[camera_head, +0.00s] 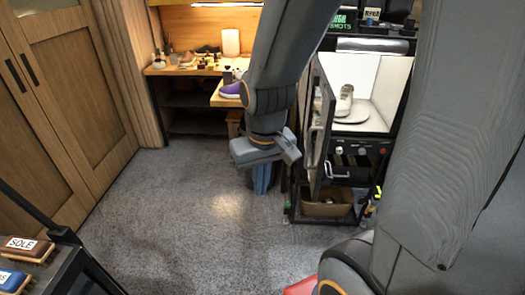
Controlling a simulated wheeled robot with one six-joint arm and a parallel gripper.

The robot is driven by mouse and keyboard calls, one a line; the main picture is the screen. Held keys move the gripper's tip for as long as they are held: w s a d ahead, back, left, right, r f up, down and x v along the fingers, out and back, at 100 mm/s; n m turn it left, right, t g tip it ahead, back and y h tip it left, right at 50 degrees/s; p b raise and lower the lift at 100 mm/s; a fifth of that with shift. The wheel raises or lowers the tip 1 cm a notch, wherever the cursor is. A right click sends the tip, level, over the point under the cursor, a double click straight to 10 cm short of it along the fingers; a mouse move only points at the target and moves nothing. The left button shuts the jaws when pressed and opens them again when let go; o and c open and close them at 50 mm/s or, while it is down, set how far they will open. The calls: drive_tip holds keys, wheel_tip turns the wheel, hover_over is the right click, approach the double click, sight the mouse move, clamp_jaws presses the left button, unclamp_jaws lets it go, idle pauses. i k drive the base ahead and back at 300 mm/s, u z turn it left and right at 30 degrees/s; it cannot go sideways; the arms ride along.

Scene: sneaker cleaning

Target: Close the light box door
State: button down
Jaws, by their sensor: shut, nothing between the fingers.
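The light box (388,78) stands at the right with a bright white interior. A pale sneaker (344,101) sits in it on a round turntable (353,113). The light box door (322,128) is a dark-edged panel. It stands open, swung out toward me at the left side of the box, seen nearly edge-on. My gripper (290,146) is shut and empty, just left of the door, around the height of the door's lower half. I cannot tell whether it touches the door. My arm hides part of the space behind it.
A control panel (360,150) and a cardboard box (327,203) are below the light box. A wooden workbench (185,68) with a purple shoe (231,90) is behind my arm. Brushes (25,246) lie at lower left. The floor (190,215) between is clear.

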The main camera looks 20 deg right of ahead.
sight(319, 170)
drive_tip(key=u, duration=0.65)
drive_tip(key=k, duration=0.45)
drive_tip(key=z, duration=1.55)
drive_tip(key=i, duration=0.5)
drive_tip(key=u, duration=0.05)
